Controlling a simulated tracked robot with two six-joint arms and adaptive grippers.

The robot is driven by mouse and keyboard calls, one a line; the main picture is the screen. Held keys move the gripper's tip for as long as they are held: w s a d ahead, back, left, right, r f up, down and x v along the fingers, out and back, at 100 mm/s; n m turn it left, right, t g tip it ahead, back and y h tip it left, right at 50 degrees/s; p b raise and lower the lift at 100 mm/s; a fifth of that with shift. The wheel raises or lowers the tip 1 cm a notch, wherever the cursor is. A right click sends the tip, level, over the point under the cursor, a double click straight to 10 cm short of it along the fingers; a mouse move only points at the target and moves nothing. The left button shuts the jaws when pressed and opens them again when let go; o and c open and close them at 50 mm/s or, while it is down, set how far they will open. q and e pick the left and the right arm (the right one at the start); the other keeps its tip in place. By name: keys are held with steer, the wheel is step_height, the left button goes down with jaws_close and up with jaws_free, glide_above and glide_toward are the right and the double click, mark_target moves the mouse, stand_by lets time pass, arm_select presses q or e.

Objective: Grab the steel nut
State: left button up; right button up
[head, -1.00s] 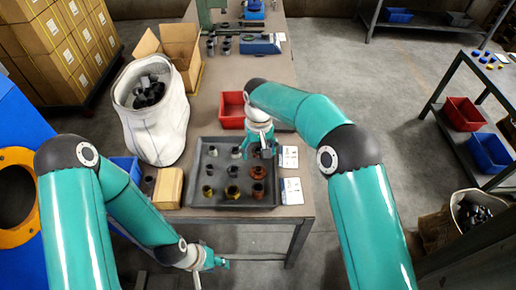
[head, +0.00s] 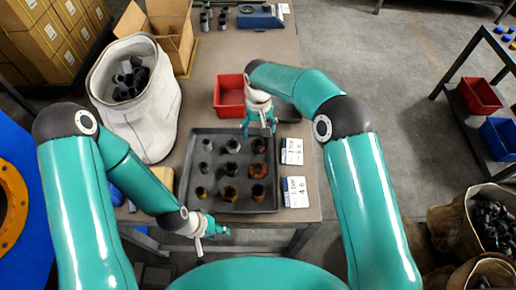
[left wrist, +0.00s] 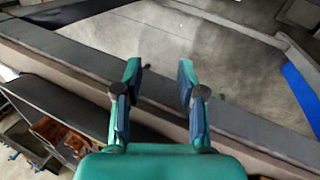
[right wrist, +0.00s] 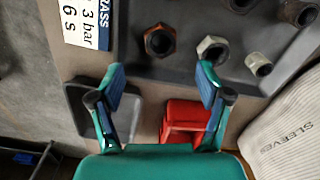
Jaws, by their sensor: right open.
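A grey steel nut (right wrist: 212,48) lies on the dark tray (right wrist: 190,72) in the right wrist view, beside a brown nut (right wrist: 158,40). In the head view the steel nut (head: 232,145) is in the middle of the tray's back row, with the brown nut (head: 259,146) to its right. My right gripper (right wrist: 160,77) is open and empty, its tips at the tray's back edge near the two nuts. In the head view this gripper (head: 258,133) is just behind the brown nut. My left gripper (head: 216,232) is open and empty in front of the table, apart from the tray (head: 218,172).
A red bin (head: 229,95) stands behind the tray. A white sack (head: 150,110) of dark parts stands left of the tray. Label cards (head: 296,192) lie along its right side. Several other nuts and sleeves, such as a small sleeve (right wrist: 258,65), share the tray.

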mark_target(258, 144)
step_height(258, 144, down, 4)
steer(key=shift+r+b, duration=0.2)
steer(key=shift+b, duration=0.3)
steer(key=shift+f+b, duration=0.65)
steer(key=shift+f, duration=2.05)
steer(key=c, duration=1.2)
steer(key=shift+r, duration=0.1)
steer(key=shift+c, duration=1)
arm_select(q)
step_height(258, 144, down, 3)
arm_select(e)
steer(key=shift+r, duration=0.1)
